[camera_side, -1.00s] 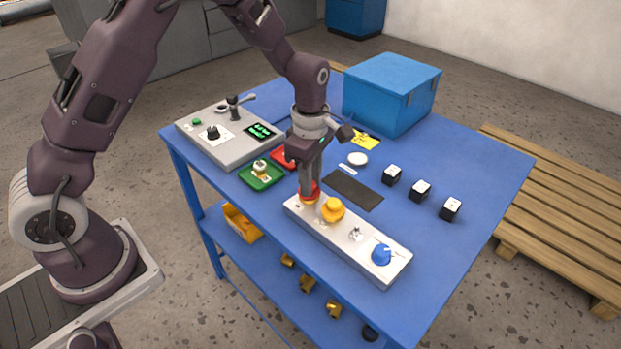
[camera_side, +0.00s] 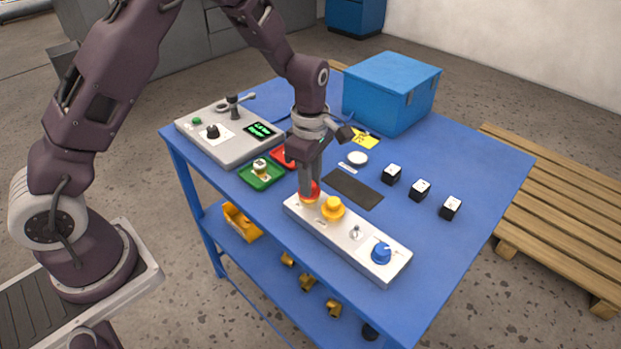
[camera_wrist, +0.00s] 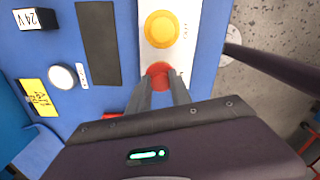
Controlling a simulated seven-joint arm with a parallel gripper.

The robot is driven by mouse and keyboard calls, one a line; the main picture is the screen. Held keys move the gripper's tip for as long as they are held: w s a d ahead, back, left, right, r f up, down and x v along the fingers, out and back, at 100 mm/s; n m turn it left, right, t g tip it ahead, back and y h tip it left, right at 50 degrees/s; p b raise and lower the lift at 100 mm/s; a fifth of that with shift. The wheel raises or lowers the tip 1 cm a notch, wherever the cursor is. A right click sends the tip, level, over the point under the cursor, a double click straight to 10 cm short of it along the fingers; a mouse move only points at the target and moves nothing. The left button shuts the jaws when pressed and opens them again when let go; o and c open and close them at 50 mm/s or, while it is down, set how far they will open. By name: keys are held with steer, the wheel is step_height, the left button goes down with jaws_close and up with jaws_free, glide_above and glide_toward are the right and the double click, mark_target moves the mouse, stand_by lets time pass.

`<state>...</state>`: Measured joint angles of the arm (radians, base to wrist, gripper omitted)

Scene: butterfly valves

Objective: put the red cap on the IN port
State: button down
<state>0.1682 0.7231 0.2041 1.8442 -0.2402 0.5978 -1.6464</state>
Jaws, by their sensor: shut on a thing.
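My gripper (camera_side: 308,195) is shut on a red round part (camera_wrist: 158,70) at the left end of the pale panel (camera_side: 330,237). The red part also shows in the side view (camera_side: 313,188), partly covered by my fingers. A small brass and white valve part (camera_side: 260,166) sits on the green tray (camera_side: 262,181), away from my gripper. I cannot read an IN marking on any port.
The panel also carries a yellow knob (camera_side: 332,208), a small switch (camera_side: 355,232) and a blue knob (camera_side: 381,253). A red tray (camera_side: 286,158), a grey control box (camera_side: 228,149), a blue case (camera_side: 390,95) and black blocks (camera_side: 420,190) stand around.

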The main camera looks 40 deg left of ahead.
steer(key=c, duration=0.6)
jaws_free()
steer(key=shift+r, duration=2.5)
steer(key=shift+c, duration=0.5)
jaws_close()
steer(key=shift+f, duration=0.15)
